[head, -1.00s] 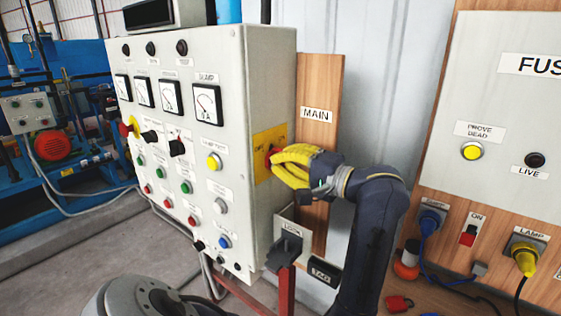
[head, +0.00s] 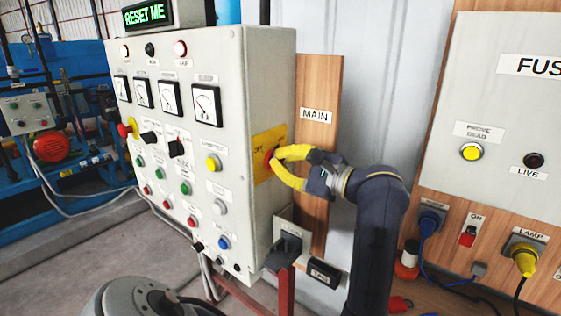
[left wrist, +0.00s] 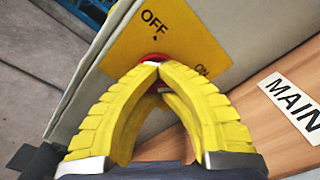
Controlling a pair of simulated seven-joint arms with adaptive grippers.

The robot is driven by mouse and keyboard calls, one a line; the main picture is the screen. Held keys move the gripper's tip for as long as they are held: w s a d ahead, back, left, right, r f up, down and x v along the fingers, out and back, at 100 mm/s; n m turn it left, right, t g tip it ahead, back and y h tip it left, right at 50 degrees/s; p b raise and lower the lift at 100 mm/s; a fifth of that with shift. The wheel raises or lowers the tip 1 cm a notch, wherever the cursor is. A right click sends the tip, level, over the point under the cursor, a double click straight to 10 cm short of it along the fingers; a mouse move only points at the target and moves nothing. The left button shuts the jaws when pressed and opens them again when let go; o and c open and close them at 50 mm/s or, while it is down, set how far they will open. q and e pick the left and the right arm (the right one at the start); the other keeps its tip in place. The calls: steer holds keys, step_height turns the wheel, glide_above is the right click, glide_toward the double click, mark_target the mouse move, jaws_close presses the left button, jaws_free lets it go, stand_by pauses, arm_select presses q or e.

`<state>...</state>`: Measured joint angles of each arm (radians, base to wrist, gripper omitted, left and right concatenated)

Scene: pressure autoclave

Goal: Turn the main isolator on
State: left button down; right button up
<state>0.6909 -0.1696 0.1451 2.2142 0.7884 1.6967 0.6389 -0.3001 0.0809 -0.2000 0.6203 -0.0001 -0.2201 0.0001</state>
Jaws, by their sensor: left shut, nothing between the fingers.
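The main isolator is a red knob (head: 268,158) on a yellow plate (head: 263,173) on the right side of the grey control cabinet. In the left wrist view the plate (left wrist: 172,22) reads OFF at the top and ON to the right. My left gripper (head: 278,157) has its yellow fingers at the knob. In the left wrist view its fingertips (left wrist: 157,68) meet right in front of the knob (left wrist: 152,57) and hide most of it. The gripper is shut with nothing between the fingers. The knob's pointing direction is hidden. My right gripper is not in view.
The display (head: 147,14) on the cabinet (head: 228,130) is lit and reads RESET ME. A wooden board with a MAIN label (head: 316,115) stands beside the cabinet. Below is a box with a dark handle (head: 287,246). A fuse panel (head: 500,120) is at the right.

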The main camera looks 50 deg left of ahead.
mark_target(271, 116)
arm_select(q)
steer(key=c, duration=2.1)
jaws_free()
steer(key=shift+m, duration=0.5)
steer(key=shift+c, duration=0.2)
steer(key=o, duration=1.6)
steer(key=shift+c, duration=0.2)
steer(key=shift+r, duration=0.1)
step_height(271, 116, up, 10)
steer(key=shift+f, duration=0.1)
